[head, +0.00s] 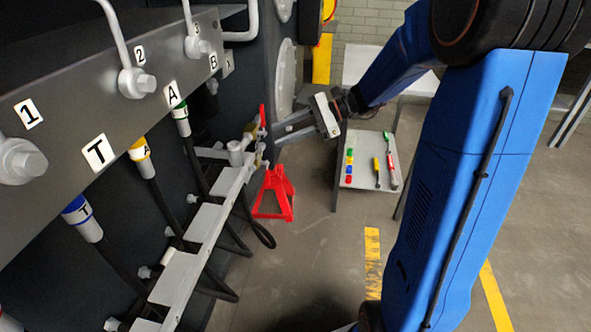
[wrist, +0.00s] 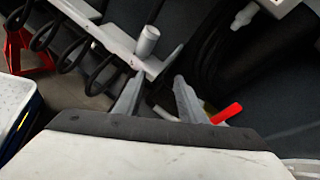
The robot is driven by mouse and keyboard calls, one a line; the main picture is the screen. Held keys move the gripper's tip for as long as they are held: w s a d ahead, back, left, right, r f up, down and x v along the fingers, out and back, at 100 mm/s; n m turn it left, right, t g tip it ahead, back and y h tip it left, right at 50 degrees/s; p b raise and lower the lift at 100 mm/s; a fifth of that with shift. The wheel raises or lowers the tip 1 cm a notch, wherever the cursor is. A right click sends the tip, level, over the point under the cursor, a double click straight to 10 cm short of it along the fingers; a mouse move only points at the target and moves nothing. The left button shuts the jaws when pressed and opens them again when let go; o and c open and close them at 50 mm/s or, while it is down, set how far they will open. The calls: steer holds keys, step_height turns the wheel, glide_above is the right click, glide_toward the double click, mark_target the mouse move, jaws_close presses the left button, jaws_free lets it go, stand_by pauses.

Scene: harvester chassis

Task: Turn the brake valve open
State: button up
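The brake valve shows as a red handle (head: 262,117) on a brass-coloured fitting at the far end of the grey rail, close to the dark chassis wall. In the wrist view the red handle (wrist: 227,113) lies just right of my right finger, outside the gap between the fingers. My gripper (head: 277,136) is beside the valve, with its fingers pointing left towards the wall. Its fingers (wrist: 160,78) are apart, with nothing held between them. The valve's body is largely hidden behind the right finger in the wrist view.
A grey rail (head: 207,222) with black hoses runs along the wall, with a grey cylinder (wrist: 147,41) standing on it. A red jack stand (head: 274,193) is on the floor below. A small table (head: 361,179) with coloured items stands behind my gripper.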

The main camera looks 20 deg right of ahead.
steer(key=s+a+f+n+g+h, duration=0.1)
steer(key=s+n+h, duration=0.4)
steer(key=s, duration=1)
steer(key=shift+s+a+f+n+g, duration=0.15)
steer(key=shift+s+a+n+g, duration=0.15)
steer(key=shift+a+n+g, duration=0.5)
steer(key=shift+d+t, duration=0.15)
steer(key=shift+t, duration=0.15)
